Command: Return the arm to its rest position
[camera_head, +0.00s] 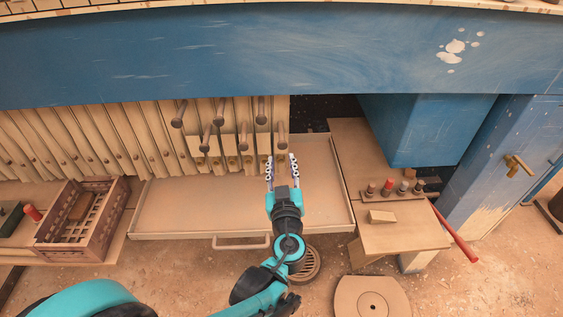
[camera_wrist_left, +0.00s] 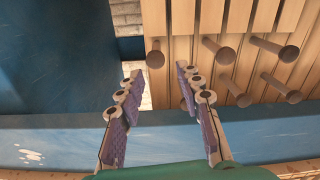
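My left gripper (camera_head: 281,162) is over the back right part of the shallow tray (camera_head: 190,207), just in front of the wooden plates and their pegs. Its two fingers are spread, with nothing between them. In the left wrist view the same gripper (camera_wrist_left: 157,78) is open and empty, and a round-headed peg (camera_wrist_left: 155,58) shows just beyond its tips. I cannot tell how far the tips are from the pegs. The left arm (camera_head: 288,245) is stretched forward from the bottom of the head view. My right gripper is not in view.
A blue beam (camera_head: 250,55) spans above the plates (camera_head: 100,140). A brown crate (camera_head: 82,220) stands left of the tray. A wooden side table (camera_head: 405,237) with small knobs and a red-handled bar (camera_head: 455,235) is at right. A round disc (camera_head: 371,299) lies at the front.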

